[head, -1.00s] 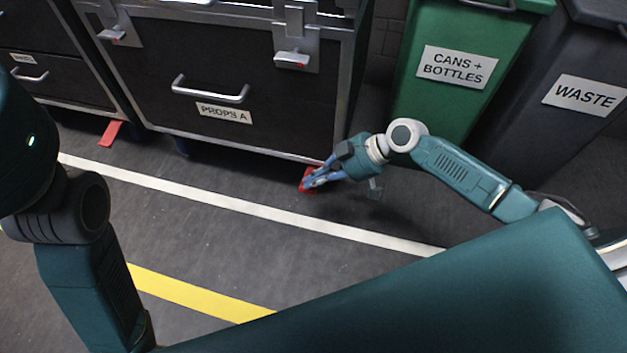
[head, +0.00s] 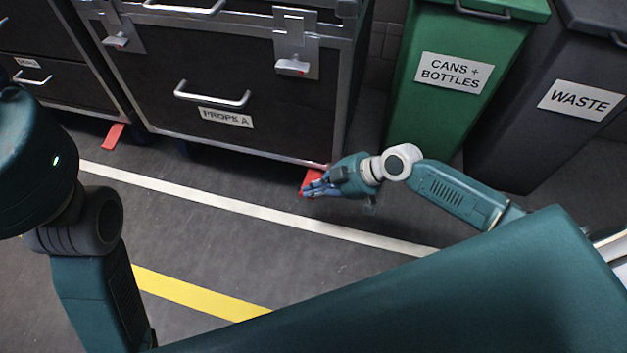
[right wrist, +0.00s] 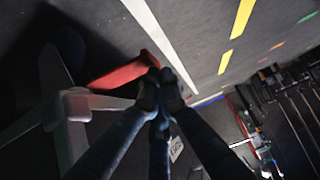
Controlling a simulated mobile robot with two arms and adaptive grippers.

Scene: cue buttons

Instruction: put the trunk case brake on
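The trunk case (head: 150,110) labelled "PROPS A" stands against the wall in the head view. A red brake pedal (head: 311,176) sticks out low at its front right corner. My right gripper (head: 308,190) is at this pedal, its blue fingers covering part of it. In the right wrist view the pedal (right wrist: 118,74) runs in from the left, and my right gripper's fingers (right wrist: 160,88) meet right beside its outer end. The fingers look shut with nothing between them. Whether they touch the pedal is hard to tell. My left gripper is out of view.
A second red pedal (head: 114,135) sticks out at the case's left. A green "CANS + BOTTLES" bin (head: 425,110) and a dark "WASTE" bin (head: 520,140) stand to the right. The floor in front, with a white line (head: 230,208) and a yellow line (head: 190,293), is clear.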

